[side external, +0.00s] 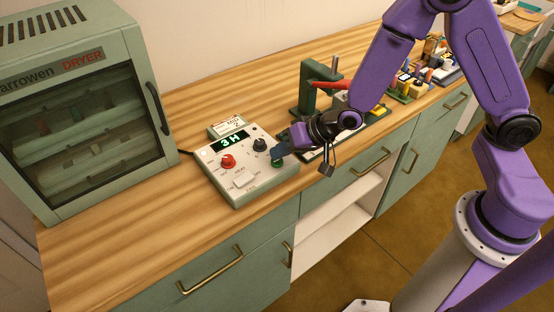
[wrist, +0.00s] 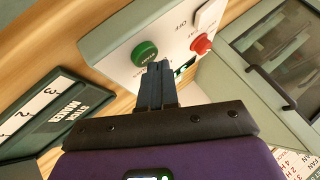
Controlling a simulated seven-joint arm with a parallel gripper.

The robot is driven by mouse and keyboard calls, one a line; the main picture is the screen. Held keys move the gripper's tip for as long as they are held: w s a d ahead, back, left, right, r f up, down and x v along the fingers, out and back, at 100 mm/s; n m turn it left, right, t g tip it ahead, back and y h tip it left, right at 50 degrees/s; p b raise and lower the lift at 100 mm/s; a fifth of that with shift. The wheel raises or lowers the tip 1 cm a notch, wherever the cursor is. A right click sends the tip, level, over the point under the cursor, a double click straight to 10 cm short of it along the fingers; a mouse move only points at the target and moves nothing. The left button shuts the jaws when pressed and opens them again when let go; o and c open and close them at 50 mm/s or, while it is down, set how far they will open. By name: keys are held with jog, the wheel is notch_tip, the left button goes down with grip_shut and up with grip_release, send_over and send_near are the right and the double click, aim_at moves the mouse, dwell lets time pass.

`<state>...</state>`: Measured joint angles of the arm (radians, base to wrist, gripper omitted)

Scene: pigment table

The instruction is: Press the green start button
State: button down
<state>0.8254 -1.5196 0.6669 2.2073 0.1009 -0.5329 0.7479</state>
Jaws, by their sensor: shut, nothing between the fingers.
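The green button (side external: 278,163) is on the right side of a pale control box (side external: 218,181), partly hidden behind my fingers in the side view. It shows whole in the wrist view (wrist: 145,53) as a round green cap. My gripper (side external: 278,152) is shut and empty, reaching in from the right. In the wrist view its closed dark fingertips (wrist: 159,66) lie right beside the button's lower right edge. I cannot tell whether they touch it. The box's display (side external: 231,139) reads "3 H".
The box also has a red button (side external: 228,161), a black knob (side external: 260,144) and a white switch (side external: 244,181). A green dryer (side external: 148,60) with a glass door stands left. A green stand (side external: 306,88) is behind my gripper. The counter's front left is clear.

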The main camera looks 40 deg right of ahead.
aim_at(283, 166)
jog(key=shift+r, duration=0.45)
jog(key=shift+r, duration=2.55)
jog(key=s+d+r+n+g+h, duration=0.15)
jog(key=s+n, duration=0.25)
jog(key=s, duration=0.4)
jog(key=s+d+r+n+g, duration=0.1)
jog(key=s+r+n+g, duration=0.25)
jog(key=s, duration=0.45)
jog(key=s+d+r+n+g+h, duration=0.2)
jog(key=s+d+n+h, duration=0.1)
jog(key=s+d+n, duration=0.4)
jog(key=s+d, duration=0.2)
jog(key=s, duration=0.2)
jog(key=shift+d, duration=0.35)
